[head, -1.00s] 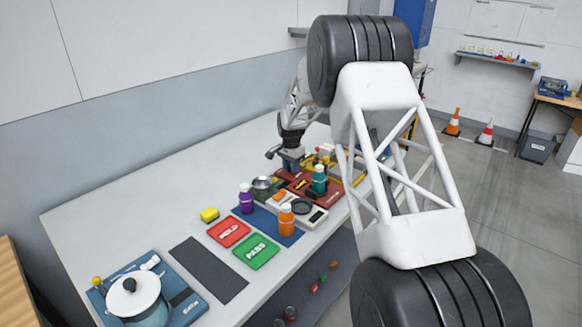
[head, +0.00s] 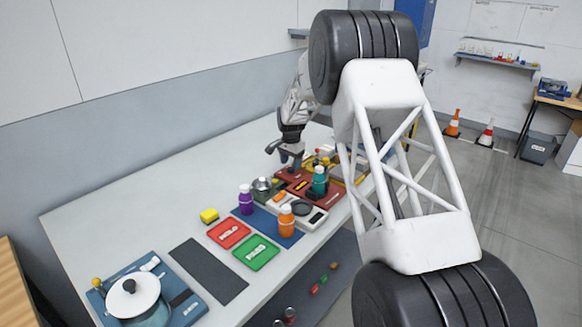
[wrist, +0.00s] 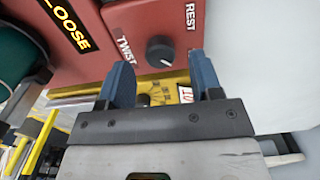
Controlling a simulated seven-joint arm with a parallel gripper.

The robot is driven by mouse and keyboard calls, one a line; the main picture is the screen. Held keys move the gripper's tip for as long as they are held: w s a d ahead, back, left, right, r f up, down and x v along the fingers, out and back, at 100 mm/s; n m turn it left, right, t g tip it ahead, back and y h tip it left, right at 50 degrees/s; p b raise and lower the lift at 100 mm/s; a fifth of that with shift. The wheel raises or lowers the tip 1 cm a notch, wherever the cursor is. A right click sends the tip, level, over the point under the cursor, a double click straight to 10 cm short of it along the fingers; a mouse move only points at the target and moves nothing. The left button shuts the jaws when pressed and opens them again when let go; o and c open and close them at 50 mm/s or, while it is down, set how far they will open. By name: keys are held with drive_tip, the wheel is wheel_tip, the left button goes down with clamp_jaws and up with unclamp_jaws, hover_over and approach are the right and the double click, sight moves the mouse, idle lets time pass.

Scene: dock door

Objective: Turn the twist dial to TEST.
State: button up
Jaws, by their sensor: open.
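The twist dial (wrist: 160,50) is a round black knob on a red panel (wrist: 120,12) in the wrist view. White TWIST lettering stands to its left and a white REST label up to its right. The dial's pointer is too unclear to read, and I see no TEST mark. My gripper (wrist: 160,62) is open, with one blue-grey finger on each side of the dial's lower side in the picture. I cannot tell whether either finger touches it. In the head view my gripper (head: 284,152) is at the far end of the red panel (head: 328,195); the dial cannot be made out there.
A teal bottle (head: 319,181) stands on the red panel. A purple bottle (head: 246,200) and an orange bottle (head: 287,221) stand nearer. A yellow panel (wrist: 172,90) lies beside the red one. The white bench (head: 140,215) is clear to the left.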

sight(291, 168)
drive_tip(key=shift+r, duration=2.65)
drive_tip(key=shift+s+d+r, duration=0.1)
drive_tip(key=shift+s+r, duration=0.3)
drive_tip(key=shift+r, duration=0.05)
drive_tip(key=s+d+r+n, duration=0.1)
drive_tip(key=s+d+r, duration=0.1)
drive_tip(key=s+r, duration=0.6)
drive_tip(key=s+d+r+n+t, duration=0.15)
drive_tip(key=s+r, duration=0.25)
drive_tip(key=s, duration=0.8)
drive_tip(key=s+d+r+n, duration=0.2)
drive_tip(key=s+r, duration=0.4)
drive_tip(key=s, duration=0.4)
drive_tip(key=s+d+f+n, duration=0.1)
drive_tip(key=s+f+n, duration=0.1)
drive_tip(key=s, duration=1.5)
drive_tip(key=s+d+f+n+t, duration=0.1)
drive_tip(key=s+f+n, duration=0.1)
drive_tip(key=s, duration=1.6)
drive_tip(key=shift+s+d, duration=0.3)
drive_tip(key=shift+d, duration=0.1)
